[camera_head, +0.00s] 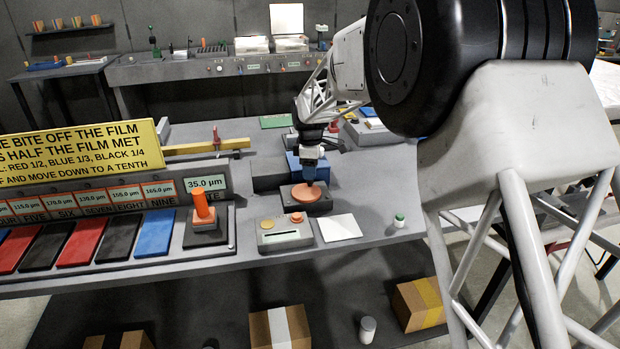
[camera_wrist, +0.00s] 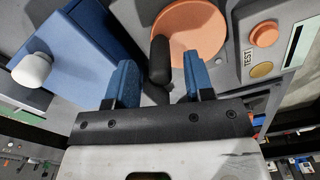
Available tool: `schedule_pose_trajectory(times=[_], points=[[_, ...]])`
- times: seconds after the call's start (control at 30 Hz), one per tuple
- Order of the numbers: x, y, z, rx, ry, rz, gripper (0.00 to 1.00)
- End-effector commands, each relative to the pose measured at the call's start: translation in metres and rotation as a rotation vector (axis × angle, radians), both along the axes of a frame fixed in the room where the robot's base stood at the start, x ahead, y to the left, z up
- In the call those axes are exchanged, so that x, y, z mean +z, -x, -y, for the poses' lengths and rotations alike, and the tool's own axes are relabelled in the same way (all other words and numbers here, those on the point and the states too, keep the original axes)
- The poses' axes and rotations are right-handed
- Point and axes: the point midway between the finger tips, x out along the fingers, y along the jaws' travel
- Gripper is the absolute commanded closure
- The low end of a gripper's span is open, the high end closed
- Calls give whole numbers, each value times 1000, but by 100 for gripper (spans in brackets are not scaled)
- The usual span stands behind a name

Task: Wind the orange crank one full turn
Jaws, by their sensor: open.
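The orange crank is a flat orange disc (camera_head: 308,194) on a dark grey base on the bench, below my gripper (camera_head: 311,170) in the head view. In the wrist view the disc (camera_wrist: 195,30) is at the top, with an upright black handle (camera_wrist: 160,62) near its edge. My gripper (camera_wrist: 161,82) has two blue fingers, spread apart. The handle stands between the fingertips, with a visible gap on each side. In the head view the handle is hidden behind my gripper.
A blue box (camera_wrist: 70,45) with a white knob (camera_wrist: 32,70) is close on the left. A grey TEST box (camera_head: 284,234) with an orange button (camera_wrist: 264,33) sits beside the crank. A white card (camera_head: 340,227) lies nearby. An orange post (camera_head: 201,205) stands on the panel at left.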

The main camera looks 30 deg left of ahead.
Motion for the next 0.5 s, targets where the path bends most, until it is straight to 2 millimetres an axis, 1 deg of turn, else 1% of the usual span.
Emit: schedule_pose_trajectory(times=[0.03,0.2,0.33,0.5], points=[[-7,0,0,0,0,-1,52],[-24,0,0,0,2,-1,52],[-32,0,0,0,0,-1,52],[-35,0,0,0,0,0,52]])
